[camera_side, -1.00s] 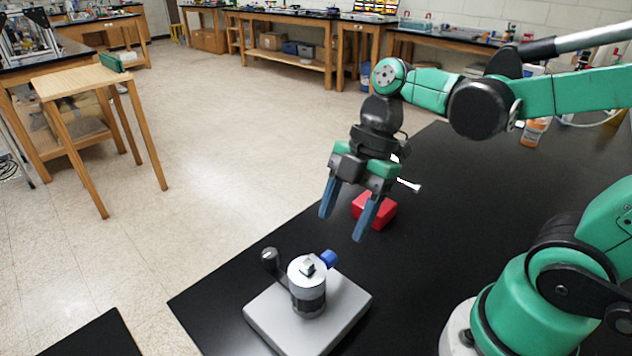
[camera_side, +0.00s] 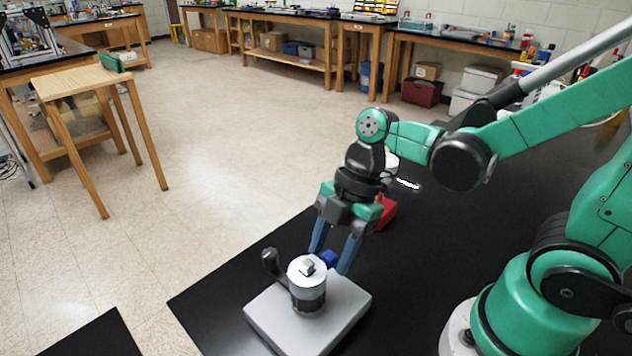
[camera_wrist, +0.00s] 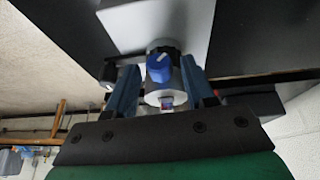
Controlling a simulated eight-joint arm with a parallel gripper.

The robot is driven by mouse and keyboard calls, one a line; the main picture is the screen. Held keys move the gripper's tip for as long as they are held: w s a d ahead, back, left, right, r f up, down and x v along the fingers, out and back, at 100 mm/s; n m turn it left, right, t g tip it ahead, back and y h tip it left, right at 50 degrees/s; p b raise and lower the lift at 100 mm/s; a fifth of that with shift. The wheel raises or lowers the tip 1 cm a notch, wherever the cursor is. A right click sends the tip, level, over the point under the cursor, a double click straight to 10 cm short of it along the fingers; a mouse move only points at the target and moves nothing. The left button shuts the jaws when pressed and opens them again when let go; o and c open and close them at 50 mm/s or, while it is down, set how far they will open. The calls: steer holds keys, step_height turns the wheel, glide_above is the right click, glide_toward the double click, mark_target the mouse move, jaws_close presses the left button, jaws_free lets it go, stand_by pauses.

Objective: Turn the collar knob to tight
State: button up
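The blue knob (camera_side: 328,258) sticks out from the back right of the upright fixture's silver collar (camera_side: 307,272). In the wrist view the blue knob (camera_wrist: 159,70) faces me, with a pale mark at its upper edge. My gripper (camera_side: 330,262) has its two blue fingers pointing down at the knob. In the wrist view my gripper (camera_wrist: 160,72) is open, one finger on each side of the knob, with gaps visible on both sides. I cannot tell whether the fingertips reach past the knob's face.
The fixture stands on a grey base plate (camera_side: 325,325) on the black table (camera_side: 240,285). A black-handled lever (camera_side: 271,262) sticks up at its left. A red block (camera_side: 386,212) sits behind my gripper, partly hidden. The table to the right of the base plate is clear.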

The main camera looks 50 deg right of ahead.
jaws_close()
steer(key=shift+g, duration=0.3)
steer(key=shift+w+m+g, duration=0.3)
steer(key=shift+g, duration=0.7)
steer(key=shift+w+f+m+g, duration=0.1)
steer(key=shift+m+g, duration=0.05)
steer(key=shift+g, duration=0.6)
steer(key=shift+w+m+g, duration=0.1)
steer(key=shift+m+g, duration=0.05)
steer(key=shift+g, duration=0.6)
steer(key=shift+o, duration=1.5)
jaws_free()
